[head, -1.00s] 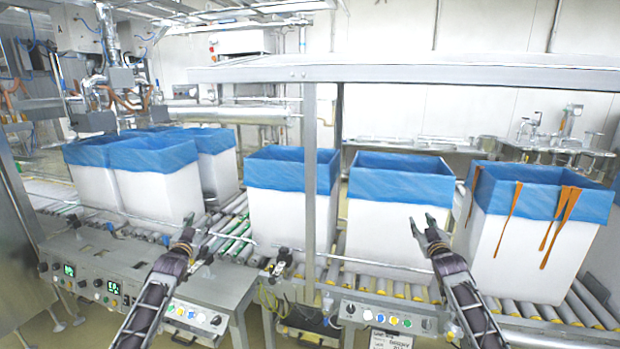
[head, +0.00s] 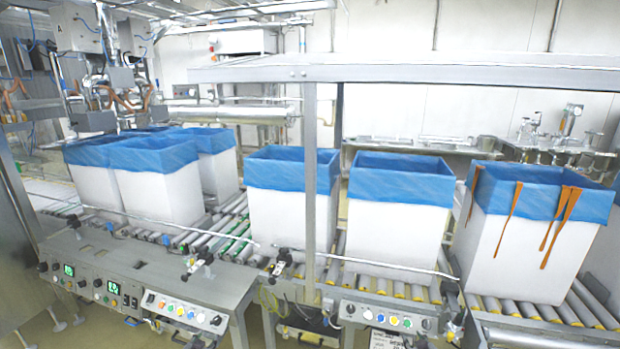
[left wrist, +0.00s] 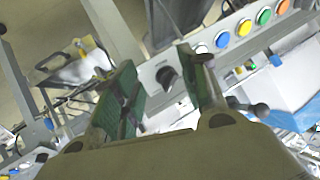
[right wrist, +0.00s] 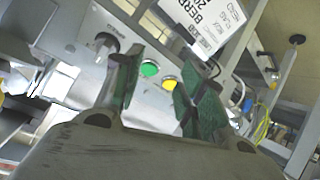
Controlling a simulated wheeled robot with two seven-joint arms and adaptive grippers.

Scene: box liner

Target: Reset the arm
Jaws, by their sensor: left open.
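My left gripper (left wrist: 165,72) shows in the left wrist view with its two green-padded fingers apart and nothing between them. A control panel with a black knob and coloured buttons lies beyond it. My right gripper (right wrist: 160,68) shows in the right wrist view, its fingers also apart and empty, in front of a panel with a green and a yellow button. In the head view neither arm stands over the conveyor; any part of them at the lower edge is too small to tell.
White boxes with blue liners stand on the roller conveyor: a middle one (head: 282,215), another (head: 395,220), one with brown streaks (head: 530,240) and several at left (head: 155,190). Control panels (head: 190,310) line the front edge.

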